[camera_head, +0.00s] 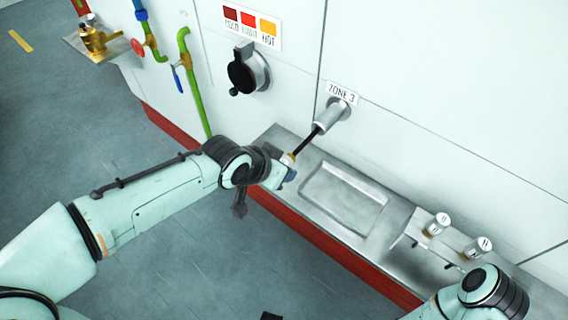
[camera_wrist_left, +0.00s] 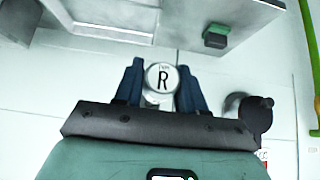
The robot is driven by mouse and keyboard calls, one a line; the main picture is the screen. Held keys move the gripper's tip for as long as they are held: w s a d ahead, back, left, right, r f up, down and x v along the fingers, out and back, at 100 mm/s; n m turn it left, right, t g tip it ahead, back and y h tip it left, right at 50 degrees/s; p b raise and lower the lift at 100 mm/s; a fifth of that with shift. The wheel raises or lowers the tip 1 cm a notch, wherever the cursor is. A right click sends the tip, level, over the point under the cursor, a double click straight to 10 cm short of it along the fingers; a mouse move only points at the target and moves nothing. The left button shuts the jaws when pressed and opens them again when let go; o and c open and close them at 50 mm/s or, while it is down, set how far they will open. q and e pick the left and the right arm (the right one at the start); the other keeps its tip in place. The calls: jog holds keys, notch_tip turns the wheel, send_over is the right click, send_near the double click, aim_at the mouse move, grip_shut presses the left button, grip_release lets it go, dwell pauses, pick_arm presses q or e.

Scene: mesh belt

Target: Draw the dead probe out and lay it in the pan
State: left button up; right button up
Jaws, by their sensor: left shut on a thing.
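My left gripper (camera_head: 284,174) is shut on the probe's head, in front of the wall port marked ZONE 3. In the left wrist view the probe's round white head, marked R (camera_wrist_left: 163,77), sits between the two blue fingers. The shallow metal pan (camera_head: 345,203) is empty on the ledge, right of the gripper.
Two white-capped cylinders (camera_head: 437,224) (camera_head: 478,247) stand at the ledge's right. A black round fitting (camera_head: 243,74) juts from the wall below a colour label (camera_head: 252,25). Green pipes (camera_head: 193,85) and a brass valve (camera_head: 95,40) are at the upper left.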

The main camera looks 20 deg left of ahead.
pick_arm(q)
jog(key=shift+s+a+b, duration=0.2)
jog(key=shift+s+a, duration=0.05)
jog(key=shift+s, duration=0.45)
jog(key=shift+s+a+b, duration=0.2)
jog(key=shift+s+a, duration=0.05)
jog(key=shift+s, duration=0.45)
jog(key=shift+f, duration=0.1)
